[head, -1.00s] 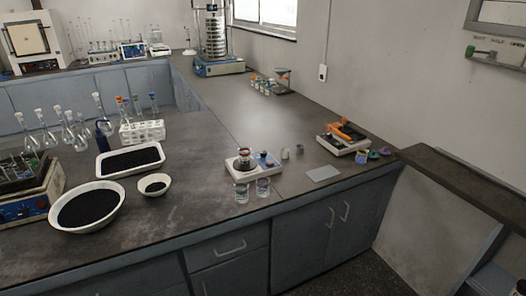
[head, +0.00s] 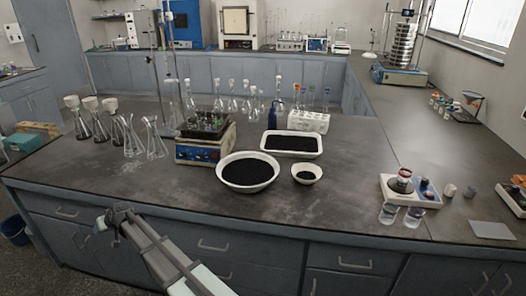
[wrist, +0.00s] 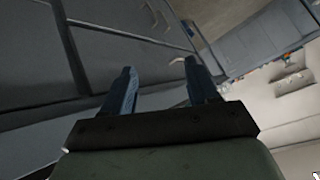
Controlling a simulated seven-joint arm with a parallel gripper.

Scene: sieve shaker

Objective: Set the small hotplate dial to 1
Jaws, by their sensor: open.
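A small white plate device (head: 392,198), which looks like the small hotplate, sits on the bench at the right in the head view. A dark vessel with a red band (head: 402,181) stands on it, and small blue pieces lie at its right side. I cannot make out its dial or setting. My gripper (head: 112,222) is at the lower left of the head view, in front of the bench's front edge and far from the device. In the wrist view my gripper (wrist: 160,68) is open, with nothing between its fingers.
A larger blue-fronted device (head: 205,150) with dials carries several flasks. A white bowl of black grains (head: 248,186), a tray (head: 291,155) and a small bowl (head: 306,180) stand mid-bench. Two glass beakers (head: 413,216) stand before the small device. Bare bench lies at front centre.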

